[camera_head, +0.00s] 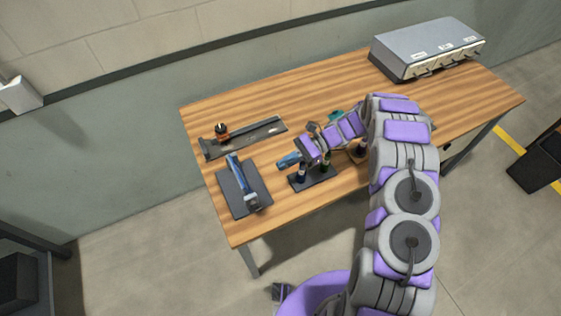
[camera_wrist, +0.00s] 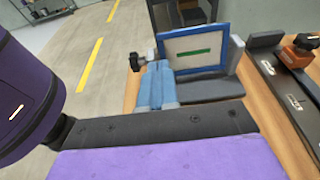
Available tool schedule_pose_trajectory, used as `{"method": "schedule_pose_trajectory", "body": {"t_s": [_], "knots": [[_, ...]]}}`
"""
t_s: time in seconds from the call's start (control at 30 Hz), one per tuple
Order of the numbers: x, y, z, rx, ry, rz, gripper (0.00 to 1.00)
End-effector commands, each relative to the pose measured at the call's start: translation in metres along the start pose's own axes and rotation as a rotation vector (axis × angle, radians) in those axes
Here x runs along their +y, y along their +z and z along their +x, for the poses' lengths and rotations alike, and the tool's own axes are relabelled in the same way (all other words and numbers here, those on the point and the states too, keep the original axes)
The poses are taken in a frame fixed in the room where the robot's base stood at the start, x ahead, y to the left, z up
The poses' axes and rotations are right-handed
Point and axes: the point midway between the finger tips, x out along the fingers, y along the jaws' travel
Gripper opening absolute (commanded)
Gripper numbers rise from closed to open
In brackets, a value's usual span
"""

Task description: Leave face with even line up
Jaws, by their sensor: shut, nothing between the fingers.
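A panel with a blue frame and a white face (camera_wrist: 208,66) stands upright in the wrist view. One green line (camera_wrist: 194,53) crosses the face, looking fairly even in thickness. In the head view the blue framed piece (camera_head: 236,170) is nearly edge-on, on a dark base plate (camera_head: 262,180). My gripper (camera_head: 312,154) is shut and empty, to the right of the panel above the table.
A dark rail (camera_head: 260,134) carrying an orange and black knob piece (camera_head: 222,132) lies behind the panel. A dark stand (camera_head: 313,180) is below my gripper. A grey box (camera_head: 425,45) stands at the far right. The table's left front corner is bare.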

Motion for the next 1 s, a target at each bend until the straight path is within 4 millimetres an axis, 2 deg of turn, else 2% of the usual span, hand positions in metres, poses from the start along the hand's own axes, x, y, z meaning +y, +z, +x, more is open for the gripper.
{"method": "schedule_pose_trajectory", "body": {"t_s": [0.1, 0.3, 0.5, 0.7, 1.0], "knots": [[0.001, 0.0, 0.027, 0.0, 0.007, 0.005, 0.0], [-0.001, 0.0, 0.068, 0.003, 0.007, 0.002, 0.0], [0.0, -0.001, 0.097, 0.001, 0.005, 0.002, 0.0], [0.001, 0.0, 0.109, 0.0, 0.003, -0.001, 0.0], [-0.001, 0.0, 0.113, 0.002, 0.002, 0.0, 0.0]]}}
